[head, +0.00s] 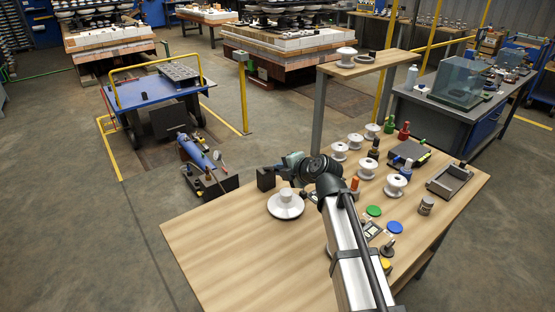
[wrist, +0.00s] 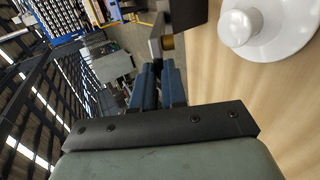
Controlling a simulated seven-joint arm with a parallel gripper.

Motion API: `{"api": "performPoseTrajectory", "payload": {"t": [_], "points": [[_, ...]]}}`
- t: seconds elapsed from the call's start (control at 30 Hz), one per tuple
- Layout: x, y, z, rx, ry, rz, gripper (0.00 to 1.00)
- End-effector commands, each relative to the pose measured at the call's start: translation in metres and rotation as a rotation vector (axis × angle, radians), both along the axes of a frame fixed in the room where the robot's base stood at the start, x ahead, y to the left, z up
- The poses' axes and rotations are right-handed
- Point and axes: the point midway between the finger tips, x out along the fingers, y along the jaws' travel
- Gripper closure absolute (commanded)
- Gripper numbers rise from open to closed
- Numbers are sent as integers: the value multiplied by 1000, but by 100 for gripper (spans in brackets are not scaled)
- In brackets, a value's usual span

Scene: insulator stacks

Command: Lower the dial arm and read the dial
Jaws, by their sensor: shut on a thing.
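A dial (head: 222,157) with a small white face stands on a device with a blue cylinder (head: 193,152) and a dark base (head: 213,190), left of the table in the head view. Its reading is too small to make out. My gripper (head: 279,172) is over the table's far left edge, to the right of the dial. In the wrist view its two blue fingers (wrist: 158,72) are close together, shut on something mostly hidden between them. A dark block (wrist: 184,16) with a brass-coloured part (wrist: 167,43) lies just beyond the fingertips; the block also shows in the head view (head: 265,179).
A white insulator (head: 286,203) stands close below my gripper and shows in the wrist view (wrist: 238,27). Several white spools (head: 366,168), bottles and coloured lids crowd the right of the wooden table (head: 225,250). The table's front left is clear.

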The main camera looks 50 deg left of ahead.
Motion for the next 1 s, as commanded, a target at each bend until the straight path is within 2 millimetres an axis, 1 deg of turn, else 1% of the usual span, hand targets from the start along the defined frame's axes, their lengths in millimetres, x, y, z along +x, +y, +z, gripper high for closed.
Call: {"api": "performPoseTrajectory", "payload": {"t": [0.03, 0.2, 0.5, 0.7, 1.0], "points": [[-1, -4, -9, -4, 0, 1, 100], [-1, -13, -27, -4, 0, 2, 100], [-1, -21, -52, -3, 0, 2, 100], [0, -23, -60, -3, -1, 3, 100], [-1, -24, -64, -3, -2, 3, 100]]}}
